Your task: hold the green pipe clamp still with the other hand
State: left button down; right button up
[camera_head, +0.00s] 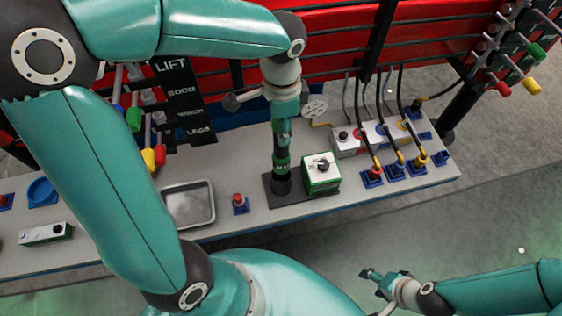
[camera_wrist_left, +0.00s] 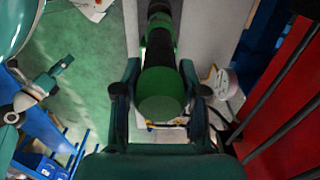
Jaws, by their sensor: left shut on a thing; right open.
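A dark upright pipe (camera_head: 281,184) with green parts stands on a dark base plate on the bench. My left gripper (camera_head: 284,128) reaches down from above at the pipe's upper end and is shut there. In the left wrist view, a green round-ended piece (camera_wrist_left: 164,104), seemingly the green pipe clamp, lies between the two fingers of the left gripper (camera_wrist_left: 161,75). A further green band (camera_wrist_left: 159,24) shows along the dark shaft beyond it. The fingers partly hide the contact. My right gripper (camera_head: 372,276) is open and empty, low in front of the bench, well apart from the pipe.
A green-and-white box with a knob (camera_head: 321,174) stands close right of the pipe. A metal tray (camera_head: 188,205) and a red button (camera_head: 239,202) are to the left. Cabled connectors (camera_head: 396,167) stand at the right. A red rack with levers (camera_head: 340,40) rises behind.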

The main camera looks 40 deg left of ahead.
pick_arm(q)
jog(key=shift+r+p, duration=1.4)
jog(key=shift+r, duration=0.7)
